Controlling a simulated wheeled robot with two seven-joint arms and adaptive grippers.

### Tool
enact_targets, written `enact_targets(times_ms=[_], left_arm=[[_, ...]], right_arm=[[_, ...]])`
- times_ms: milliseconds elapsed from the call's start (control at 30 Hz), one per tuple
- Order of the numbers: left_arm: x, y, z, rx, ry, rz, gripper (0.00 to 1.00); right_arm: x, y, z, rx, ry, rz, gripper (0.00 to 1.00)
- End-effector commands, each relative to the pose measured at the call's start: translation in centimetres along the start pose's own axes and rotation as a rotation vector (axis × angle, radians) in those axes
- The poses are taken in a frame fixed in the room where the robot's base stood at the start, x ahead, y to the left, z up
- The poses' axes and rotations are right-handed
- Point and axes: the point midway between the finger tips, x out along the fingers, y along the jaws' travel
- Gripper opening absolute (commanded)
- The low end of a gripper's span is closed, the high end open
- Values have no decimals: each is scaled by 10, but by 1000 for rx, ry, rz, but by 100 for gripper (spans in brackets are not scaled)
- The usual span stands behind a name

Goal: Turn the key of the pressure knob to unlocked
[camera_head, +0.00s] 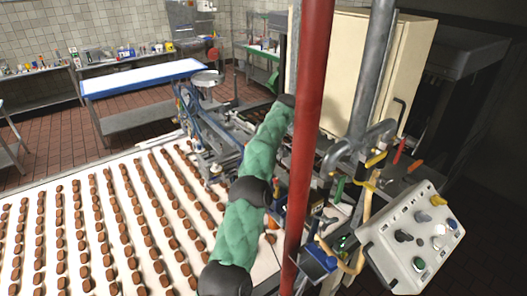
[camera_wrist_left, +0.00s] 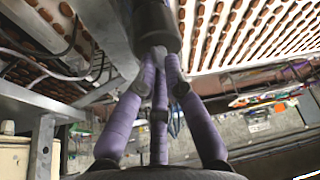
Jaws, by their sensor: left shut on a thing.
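In the left wrist view, the purple fingers of my left gripper (camera_wrist_left: 160,60) come together at the underside of a dark round part (camera_wrist_left: 155,25). They are shut on it. I cannot tell whether this part is the pressure knob or its key, and no key marking is readable. In the head view my green-sleeved arm reaches up and away through the middle. Its gripper is hidden behind the red pole there. My right gripper is in neither view.
A red pole (camera_head: 308,130) stands close beside my arm. A grey control panel (camera_head: 385,255) with buttons and dark knobs sits at the lower right. A white conveyor (camera_head: 85,172) with rows of brown biscuits fills the lower left. A cream cabinet (camera_head: 375,60) stands behind.

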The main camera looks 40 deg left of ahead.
Motion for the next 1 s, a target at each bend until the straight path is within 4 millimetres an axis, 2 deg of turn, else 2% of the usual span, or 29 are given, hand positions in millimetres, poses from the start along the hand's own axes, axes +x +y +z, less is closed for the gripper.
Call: enact_targets(times_ms=[633,667,700,1000], left_arm=[[-2,0,-1,-28,1,-8,0],[-2,0,-1,-28,1,-8,13],[-2,0,-1,-28,1,-8,21],[-1,0,0,-27,0,-10,21]], right_arm=[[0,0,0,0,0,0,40],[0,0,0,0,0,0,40],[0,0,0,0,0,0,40],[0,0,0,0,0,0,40]])
